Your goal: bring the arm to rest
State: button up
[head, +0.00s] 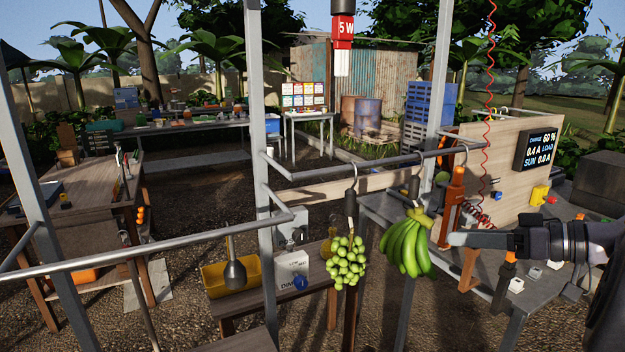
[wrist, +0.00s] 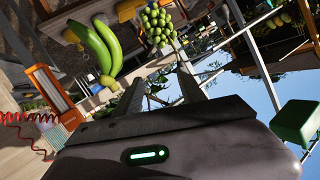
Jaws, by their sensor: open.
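My gripper (head: 455,239) reaches in from the right in the head view, its fingers pointing left. Its fingertips appear just right of a hanging bunch of green bananas (head: 407,246); the depth gap is hard to judge. In the wrist view my gripper (wrist: 160,88) is open, with nothing between the fingers. The bananas (wrist: 99,47) show beyond the fingers at upper left there. A bunch of small round green fruit (head: 346,262) hangs left of the bananas, and it also shows at the top of the wrist view (wrist: 158,24).
A metal rail (head: 370,162) with hooks carries the bunches. An orange-handled tool (head: 453,200) hangs close above my gripper. A grey bench (head: 390,212) and a wooden panel with a display (head: 535,150) stand behind. A red coiled cable (head: 487,90) hangs nearby.

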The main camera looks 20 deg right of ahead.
jog(key=w+a+f+m+g, duration=0.1)
jog(key=a+g, duration=0.2)
jog(key=a, duration=0.5)
jog(key=w+a+f+m+g, duration=0.1)
jog(key=a+f+g, duration=0.1)
jog(key=a, duration=0.7)
jog(key=s+a+f+m+h, duration=0.1)
jog(key=s+a+f+h, duration=0.1)
jog(key=s+a, duration=0.3)
jog(key=s+a+f+m+g+h, duration=0.1)
jog(key=s+a+f, duration=0.3)
jog(key=a, duration=0.4)
jog(key=s+a+f+m+h, duration=0.2)
jog(key=s+a+f, duration=0.1)
jog(key=s+a, duration=0.3)
jog(key=shift+a+f+m+g+h, duration=0.3)
jog(key=shift+f+m+g+h, duration=0.1)
